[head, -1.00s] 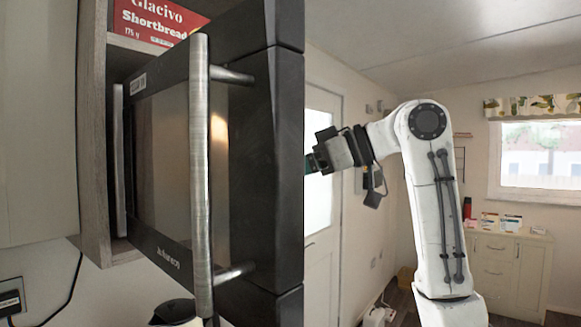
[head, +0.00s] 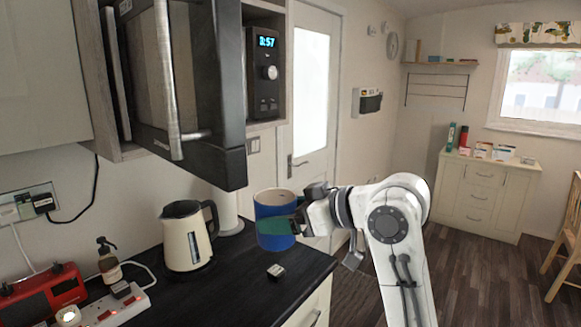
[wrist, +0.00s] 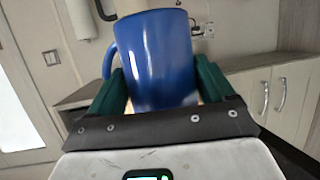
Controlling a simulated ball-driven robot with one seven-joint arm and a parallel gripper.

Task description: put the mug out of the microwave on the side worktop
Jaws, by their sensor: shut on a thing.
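My gripper (head: 277,228) is shut on a blue mug (head: 275,208), with its green fingers across the mug's side. The mug is upright in the air, by the far right end of the dark worktop. In the wrist view the mug (wrist: 160,60) sits between the green fingers (wrist: 165,92), its handle to the left. The microwave (head: 264,75) is in the wall cabinet, with its door (head: 215,90) swung open towards me; its inside is hidden. The dark worktop (head: 235,285) lies below.
A cream kettle (head: 186,240), a small dark-and-white block (head: 275,271), a soap bottle (head: 109,262), a red radio (head: 40,295) and a power strip (head: 118,305) stand on the worktop. Its front right part is clear. The open door hangs above. A cream dresser (head: 488,200) stands at the back right.

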